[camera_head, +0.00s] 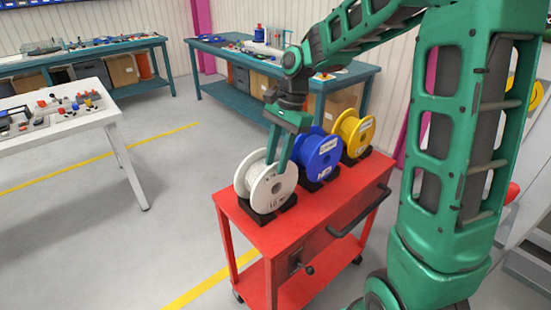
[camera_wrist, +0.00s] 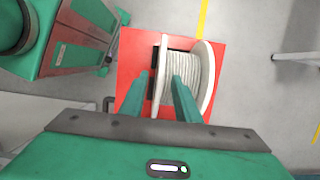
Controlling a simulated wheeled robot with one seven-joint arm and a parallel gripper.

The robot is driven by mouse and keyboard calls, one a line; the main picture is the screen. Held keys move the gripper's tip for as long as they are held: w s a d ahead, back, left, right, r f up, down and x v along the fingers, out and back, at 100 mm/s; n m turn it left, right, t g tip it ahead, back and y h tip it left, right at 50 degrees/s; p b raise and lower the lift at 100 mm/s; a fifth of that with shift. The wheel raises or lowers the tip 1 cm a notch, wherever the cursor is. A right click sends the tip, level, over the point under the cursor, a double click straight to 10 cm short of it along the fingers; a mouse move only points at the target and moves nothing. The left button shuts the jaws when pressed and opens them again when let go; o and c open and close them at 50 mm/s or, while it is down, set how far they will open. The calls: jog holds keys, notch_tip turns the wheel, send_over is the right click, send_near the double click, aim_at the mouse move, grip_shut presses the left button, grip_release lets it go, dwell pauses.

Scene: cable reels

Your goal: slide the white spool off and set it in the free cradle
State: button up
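The white spool (camera_head: 271,188) stands upright in a dark cradle (camera_head: 279,212) at the near left of the red cart's top. In the wrist view the white spool (camera_wrist: 188,70) shows its cable winding between two flanges. My gripper (camera_head: 281,152) reaches down over the spool's top. In the wrist view my gripper (camera_wrist: 160,80) has its fingers apart, one on each side of the left flange, with a gap visible; contact cannot be told. The blue spool (camera_head: 317,156) and yellow spool (camera_head: 355,133) also stand in dark cradles. I see no empty cradle.
The red cart top (camera_head: 325,198) has bare room at its front and right edge. The blue spool is close beside my gripper. A white table (camera_head: 60,137) stands at left, and teal benches (camera_head: 222,60) at the back. Grey floor lies between them.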

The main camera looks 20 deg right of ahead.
jog(key=v, duration=1)
jog(key=shift+r, duration=0.35)
jog(key=shift+d, duration=0.1)
jog(key=s+d+f+n+h, duration=0.1)
jog(key=s+d+f+n, duration=0.1)
jog(key=s, duration=0.7)
jog(key=s+d+f+n+h, duration=0.1)
jog(key=s+d+f+n, duration=0.2)
jog(key=s+d, duration=0.3)
jog(key=s+d+f+n+t, duration=0.1)
jog(key=s+d+f+n, duration=0.2)
jog(key=s, duration=1)
jog(key=shift+s+d+f+h, duration=0.3)
jog(key=shift+d+f+h, duration=0.1)
jog(key=shift+d+f, duration=0.55)
jog(key=shift+d+r, duration=0.15)
jog(key=shift+d, duration=0.05)
